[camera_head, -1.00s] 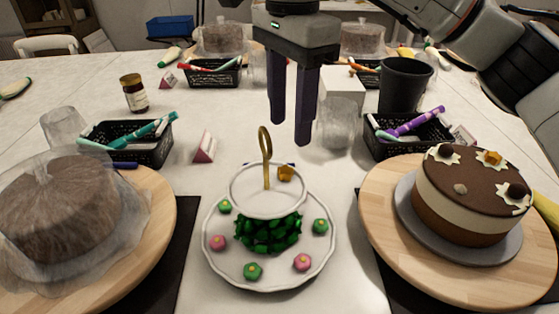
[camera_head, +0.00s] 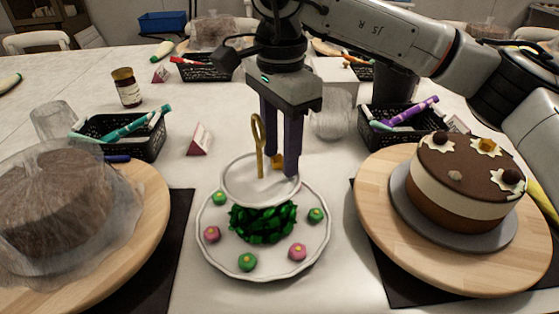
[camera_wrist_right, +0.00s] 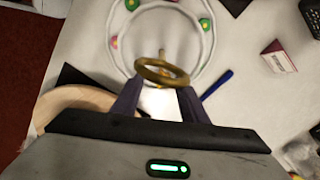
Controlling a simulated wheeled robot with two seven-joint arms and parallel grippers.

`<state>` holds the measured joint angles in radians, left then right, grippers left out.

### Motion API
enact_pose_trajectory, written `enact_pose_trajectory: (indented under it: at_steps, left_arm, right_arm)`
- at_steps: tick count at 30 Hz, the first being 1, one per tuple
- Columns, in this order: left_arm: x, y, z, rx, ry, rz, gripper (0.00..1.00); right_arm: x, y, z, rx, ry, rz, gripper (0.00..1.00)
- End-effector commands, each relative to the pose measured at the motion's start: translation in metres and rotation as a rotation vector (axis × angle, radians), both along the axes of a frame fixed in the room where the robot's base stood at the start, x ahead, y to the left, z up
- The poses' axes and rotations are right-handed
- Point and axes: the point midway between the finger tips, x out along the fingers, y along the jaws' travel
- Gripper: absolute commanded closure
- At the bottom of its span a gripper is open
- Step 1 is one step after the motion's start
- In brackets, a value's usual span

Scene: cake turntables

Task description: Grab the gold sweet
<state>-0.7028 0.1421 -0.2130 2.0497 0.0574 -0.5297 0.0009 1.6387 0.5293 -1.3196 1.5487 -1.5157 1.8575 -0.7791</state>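The gold sweet (camera_head: 277,162) sits on the small upper plate (camera_head: 240,190) of a white two-tier stand, just right of the stand's gold ring handle (camera_head: 257,140). My right gripper (camera_head: 281,160) points down over the upper plate. Its dark fingers are apart, and the sweet shows between them, partly covered by a finger. Whether they touch it, I cannot tell. In the right wrist view the open fingers (camera_wrist_right: 158,98) have the ring handle (camera_wrist_right: 160,70) just ahead; the sweet is not clear there. My left gripper is not in view.
The lower plate (camera_head: 212,256) holds green and pink sweets around a green heap. A decorated cake (camera_head: 468,185) stands on a turntable at right, a covered cake (camera_head: 55,205) at left. Black baskets (camera_head: 145,148) and a sign (camera_head: 199,139) stand behind.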

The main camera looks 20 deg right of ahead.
Motion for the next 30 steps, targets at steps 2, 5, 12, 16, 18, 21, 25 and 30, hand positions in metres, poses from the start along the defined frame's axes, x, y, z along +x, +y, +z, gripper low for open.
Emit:
enact_pose_trajectory:
  at_steps: [2,5,12,16,18,21,25,30]
  left_arm:
    - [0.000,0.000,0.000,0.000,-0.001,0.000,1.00]
    - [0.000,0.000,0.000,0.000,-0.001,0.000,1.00]
    - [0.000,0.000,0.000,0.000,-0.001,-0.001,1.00]
    - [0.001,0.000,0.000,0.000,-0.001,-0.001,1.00]
    - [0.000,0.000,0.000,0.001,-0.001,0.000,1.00]
    - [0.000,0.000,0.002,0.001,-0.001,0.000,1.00]
    - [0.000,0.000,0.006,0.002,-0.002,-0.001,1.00]
    - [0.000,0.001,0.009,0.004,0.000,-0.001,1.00]
  right_arm:
    - [0.000,0.001,-0.003,0.000,0.001,0.000,0.78]
    - [0.000,0.001,-0.004,0.000,0.001,0.000,0.95]
    - [0.001,0.001,-0.004,0.000,0.000,0.000,1.00]
    - [0.001,0.001,-0.004,0.001,0.000,0.000,1.00]
    - [0.001,0.001,-0.001,0.001,-0.001,0.000,1.00]
    - [0.001,0.001,0.011,0.001,-0.003,0.000,1.00]
    - [0.001,0.002,0.039,0.002,-0.004,0.000,1.00]
    - [0.001,0.001,0.073,0.002,-0.003,0.001,1.00]
